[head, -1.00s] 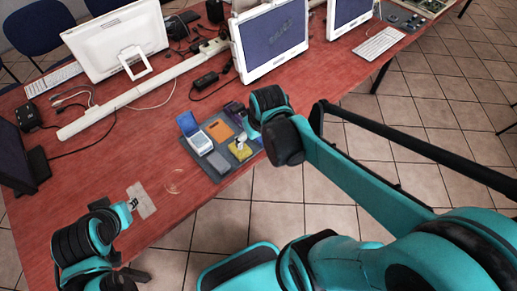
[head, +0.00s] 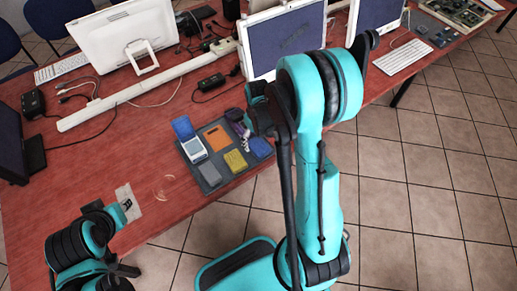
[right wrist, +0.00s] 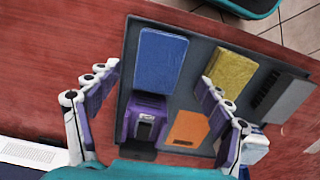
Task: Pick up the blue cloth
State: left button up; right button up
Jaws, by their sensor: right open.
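The blue cloth (head: 260,147) lies as a flat, block-like rectangle at the right end of the grey tray; it also shows at upper middle in the right wrist view (right wrist: 160,62). My right gripper (head: 244,142) is over the tray beside the cloth. In the right wrist view my right gripper (right wrist: 159,74) is open and empty, one finger left of the cloth and the other to its right, near the yellow pad (right wrist: 231,72). I cannot tell its height above the cloth. My left arm is at lower left; its gripper is not recognisable.
The grey tray (right wrist: 128,48) also holds a purple device (right wrist: 146,118), an orange item (right wrist: 188,128) and a grey block (right wrist: 287,100). Monitors and cables fill the back of the red table (head: 90,170).

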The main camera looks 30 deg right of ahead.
aim_at(258, 146)
notch_tip(258, 146, down, 4)
jog(key=shift+d+r+b, duration=0.1)
jog(key=shift+r+b, duration=0.05)
jog(key=shift+b, duration=0.5)
jog(key=shift+r, duration=0.1)
jog(key=c, duration=1.1)
jog(key=shift+r, duration=0.15)
jog(key=shift+c, duration=0.2)
notch_tip(258, 146, up, 5)
jog(key=p, duration=0.2)
jog(key=shift+f+p, duration=0.2)
jog(key=shift+p, duration=0.1)
jog(key=s+a+r+p, duration=0.3)
jog(key=s+a+r, duration=0.3)
jog(key=a, duration=0.4)
